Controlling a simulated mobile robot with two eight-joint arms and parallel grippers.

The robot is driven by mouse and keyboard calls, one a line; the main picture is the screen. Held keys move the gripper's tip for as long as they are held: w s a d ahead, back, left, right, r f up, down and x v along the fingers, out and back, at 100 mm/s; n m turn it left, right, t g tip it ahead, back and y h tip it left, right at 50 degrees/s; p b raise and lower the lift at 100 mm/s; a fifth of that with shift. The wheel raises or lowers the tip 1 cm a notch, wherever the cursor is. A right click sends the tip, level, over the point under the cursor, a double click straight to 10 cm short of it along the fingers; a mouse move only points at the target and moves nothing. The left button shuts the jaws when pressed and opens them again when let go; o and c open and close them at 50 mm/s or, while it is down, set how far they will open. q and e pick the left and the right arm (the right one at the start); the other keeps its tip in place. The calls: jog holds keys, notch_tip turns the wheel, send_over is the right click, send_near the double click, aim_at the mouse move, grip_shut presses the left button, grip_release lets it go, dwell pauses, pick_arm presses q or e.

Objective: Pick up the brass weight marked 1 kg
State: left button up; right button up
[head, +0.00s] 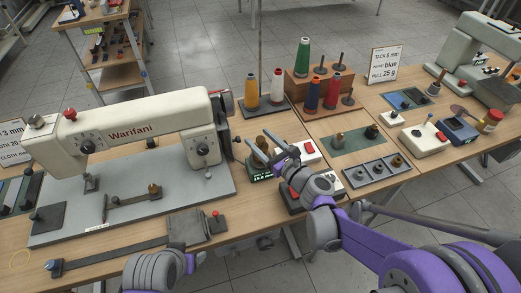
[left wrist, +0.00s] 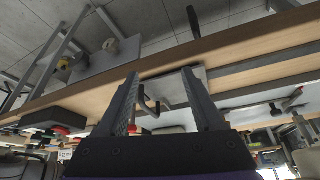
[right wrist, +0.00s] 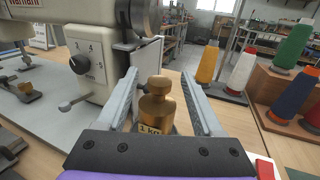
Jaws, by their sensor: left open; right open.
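The brass weight (right wrist: 157,108) stands upright, with a knob on top and a pale label reading "1 kg" low on its front. In the right wrist view it is between the two fingers of my right gripper (right wrist: 159,76), with visible gaps at its sides. My right gripper also shows in the head view (head: 261,146), open over the table just right of the sewing machine, where it hides most of the weight. My left gripper (left wrist: 161,78) is open and empty in the left wrist view; its fingers are not clear in the head view.
A sewing machine (head: 130,133) stands close on the left. Thread spools (head: 277,86) stand behind the right gripper. A green mat (head: 345,148) with small weights and a grey tray (head: 376,172) lie to the right. A red-buttoned white box (head: 309,149) is near the gripper.

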jog(key=shift+w+a, duration=0.15)
jog(key=shift+c, duration=0.2)
grip_shut()
